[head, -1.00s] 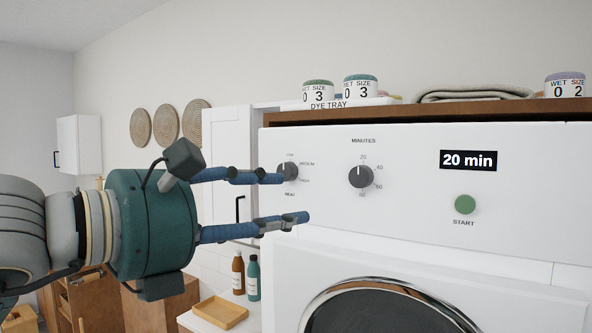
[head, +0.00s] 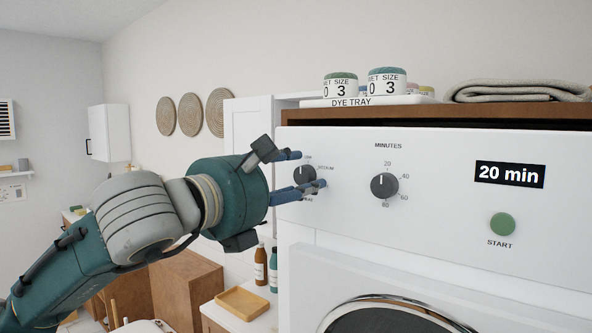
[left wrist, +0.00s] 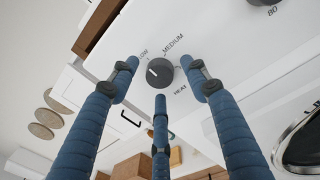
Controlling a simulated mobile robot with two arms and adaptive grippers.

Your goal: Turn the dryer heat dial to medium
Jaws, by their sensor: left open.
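The heat dial (head: 304,174) is a dark round knob at the left end of the white dryer panel (head: 440,215). In the left wrist view the dial (left wrist: 159,72) sits between my fingertips, with LOW, MEDIUM and HEAT printed around it. Its white pointer mark is on the side toward LOW. My left gripper (head: 301,171) is open, with blue fingers on either side of the dial. In the left wrist view this gripper (left wrist: 160,75) has two fingers at the sides and one below. I cannot tell whether they touch the dial. My right gripper is not in view.
The minutes dial (head: 384,186), the "20 min" display (head: 510,174) and the green start button (head: 502,224) are to the right. A dye tray (head: 365,102) with yarn jars and a folded cloth (head: 515,91) lie on top. Bottles (head: 260,265) stand below left.

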